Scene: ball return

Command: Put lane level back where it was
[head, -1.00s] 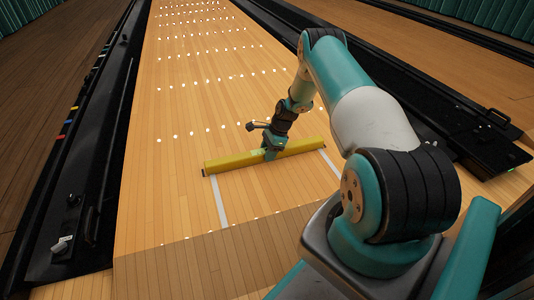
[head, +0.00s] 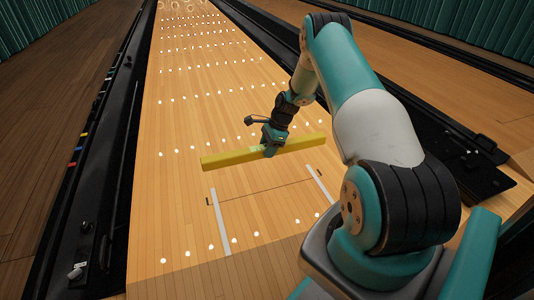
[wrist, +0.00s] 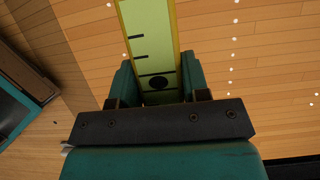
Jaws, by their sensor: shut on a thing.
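The lane level is a long yellow bar (head: 232,157) held crosswise over the wooden lane in the head view. My gripper (head: 271,148) is shut on it near its middle. The level looks raised above the lane. In the wrist view the level (wrist: 150,30) has yellow edges and a pale face with dark marks and a dark round spot, and it runs up out of the picture from between my gripper's fingers (wrist: 160,82). On the lane below are two white strips (head: 220,220) (head: 322,185), with a thin dark line between them and small dark marks at its ends.
Rows of white dots (head: 195,150) run across the lane. Dark gutters border it; the left one (head: 100,190) holds small coloured pieces (head: 77,150) and a small pale object (head: 75,272). A black case-like thing (head: 480,170) lies at the right. The lane beyond the level is clear.

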